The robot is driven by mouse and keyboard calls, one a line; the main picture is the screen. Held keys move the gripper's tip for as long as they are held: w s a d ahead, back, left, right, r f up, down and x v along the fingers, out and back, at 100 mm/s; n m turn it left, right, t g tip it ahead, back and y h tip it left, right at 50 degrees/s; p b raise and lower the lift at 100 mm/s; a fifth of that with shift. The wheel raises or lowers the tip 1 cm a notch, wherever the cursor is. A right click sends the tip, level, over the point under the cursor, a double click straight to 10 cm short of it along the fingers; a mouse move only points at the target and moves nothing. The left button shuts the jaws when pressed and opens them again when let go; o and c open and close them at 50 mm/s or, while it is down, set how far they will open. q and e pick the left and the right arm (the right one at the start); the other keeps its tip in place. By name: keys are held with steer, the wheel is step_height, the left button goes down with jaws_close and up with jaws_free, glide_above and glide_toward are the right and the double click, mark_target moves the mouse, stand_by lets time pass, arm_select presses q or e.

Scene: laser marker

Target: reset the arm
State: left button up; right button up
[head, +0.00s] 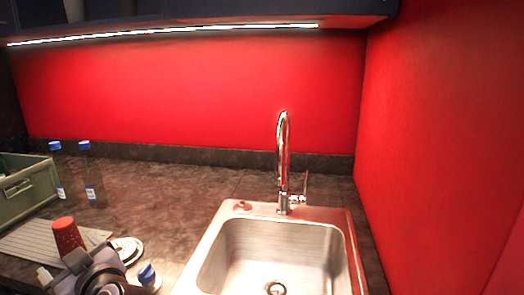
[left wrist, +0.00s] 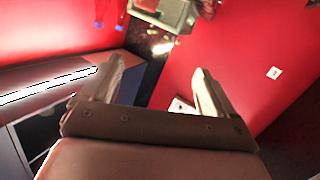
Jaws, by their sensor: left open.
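My left gripper (left wrist: 160,84) shows in the left wrist view with its two fingers spread wide apart and nothing between them. That view is tilted, with the red wall behind the fingers. In the head view, grey rounded parts show at the bottom left corner; I cannot tell whether they belong to my left arm. My right gripper is in neither view.
A steel sink (head: 214,235) with a tall faucet (head: 283,160) is set in the dark counter (head: 185,205). Two blue-capped bottles, a grey-green crate (head: 32,190), a white ribbed mat (head: 30,245) and a red cup (head: 67,236) are at left. A red wall (head: 430,150) bounds the right.

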arm_select(q)
steer(key=s+d+f+m+t+h, duration=0.2)
steer(key=d+f+m+t+h, duration=0.7)
steer(key=d+m+t+h, duration=0.5)
steer(key=s+d+f+m+g+h, duration=0.1)
steer(key=s+f+g, duration=0.5)
steer(key=f, duration=0.5)
steer(key=s+d+f+m+g+h, duration=0.1)
steer(key=s+f+g, duration=0.4)
steer(key=f, duration=0.7)
steer(key=shift+s+m+g, duration=0.3)
steer(key=shift+s+g, duration=0.1)
steer(key=shift+s, duration=0.3)
